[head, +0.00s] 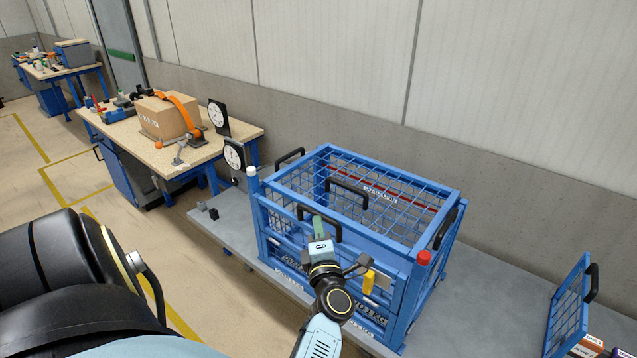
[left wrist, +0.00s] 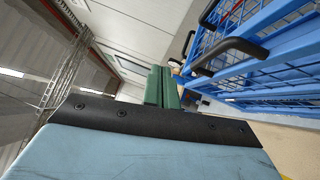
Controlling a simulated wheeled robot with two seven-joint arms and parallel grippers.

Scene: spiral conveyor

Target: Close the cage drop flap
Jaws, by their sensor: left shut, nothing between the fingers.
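I cannot tell whether the flap sits flush with the frame. My left gripper (head: 318,222) is shut and empty, its green fingers overlapping that handle in the head view; contact is unclear. The left wrist view shows the shut fingers (left wrist: 162,87) apart in the picture from the cage's black handles (left wrist: 230,52). My right gripper is not in view.
A yellow piece (head: 369,281) sits on the cage front beside my left wrist. A red-capped post (head: 424,258) stands at the front right corner. A workbench (head: 235,140) with a carton (head: 163,118) is at left. Another blue mesh piece (head: 567,310) stands at right.

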